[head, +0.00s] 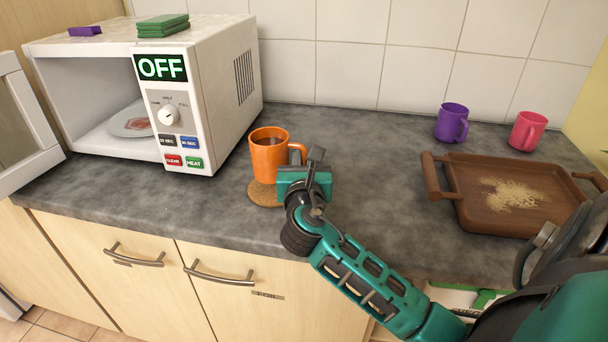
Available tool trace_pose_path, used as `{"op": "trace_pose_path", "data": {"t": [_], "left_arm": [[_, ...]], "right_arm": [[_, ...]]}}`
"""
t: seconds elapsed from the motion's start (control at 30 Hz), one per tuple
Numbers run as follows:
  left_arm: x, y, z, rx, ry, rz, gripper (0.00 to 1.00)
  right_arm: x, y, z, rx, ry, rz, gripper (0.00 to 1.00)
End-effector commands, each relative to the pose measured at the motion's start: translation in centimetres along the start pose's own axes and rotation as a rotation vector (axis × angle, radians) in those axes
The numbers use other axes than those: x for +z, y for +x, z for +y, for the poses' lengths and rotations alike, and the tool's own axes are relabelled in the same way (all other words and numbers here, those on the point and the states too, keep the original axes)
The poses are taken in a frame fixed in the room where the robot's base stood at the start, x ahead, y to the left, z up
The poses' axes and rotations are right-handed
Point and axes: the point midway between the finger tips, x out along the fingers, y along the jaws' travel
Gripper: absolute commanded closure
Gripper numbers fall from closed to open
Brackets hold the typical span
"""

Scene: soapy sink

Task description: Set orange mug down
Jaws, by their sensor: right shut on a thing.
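The orange mug (267,160) is upright and holds a dark brown liquid. The gripper hides part of the handle and the coaster's right side. My left gripper is not in view.
An open white microwave (216,90) with a plate (132,121) inside stands at left. A purple mug (452,122), a pink mug (527,131) and a brown wooden tray (472,211) with crumbs are at right. The middle of the grey counter (370,145) is clear.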

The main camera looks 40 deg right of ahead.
Motion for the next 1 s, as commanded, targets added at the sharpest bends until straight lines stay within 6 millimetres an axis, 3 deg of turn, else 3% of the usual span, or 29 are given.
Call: {"op": "trace_pose_path", "data": {"t": [0.03, 0.2, 0.6, 0.63, 0.9, 1.0], "left_arm": [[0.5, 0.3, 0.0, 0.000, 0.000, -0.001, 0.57], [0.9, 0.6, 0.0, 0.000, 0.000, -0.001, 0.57], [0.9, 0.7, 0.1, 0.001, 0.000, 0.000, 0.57], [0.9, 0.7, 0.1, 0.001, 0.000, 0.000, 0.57], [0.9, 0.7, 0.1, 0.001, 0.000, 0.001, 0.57], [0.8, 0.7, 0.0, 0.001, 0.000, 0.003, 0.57]], "right_arm": [[-1.2, 0.0, 0.0, 0.000, -0.001, 0.001, 1.00], [-3.0, 0.0, 0.0, 0.001, 0.000, -0.001, 1.00], [-3.3, 0.0, 0.0, 0.000, 0.002, -0.002, 1.00], [-3.6, 0.0, 0.0, 0.000, -0.001, 0.003, 0.82], [-3.5, 0.0, 0.0, 0.000, -0.001, 0.003, 0.58], [-3.5, 0.0, 0.0, 0.000, -0.001, 0.003, 0.58]]}}
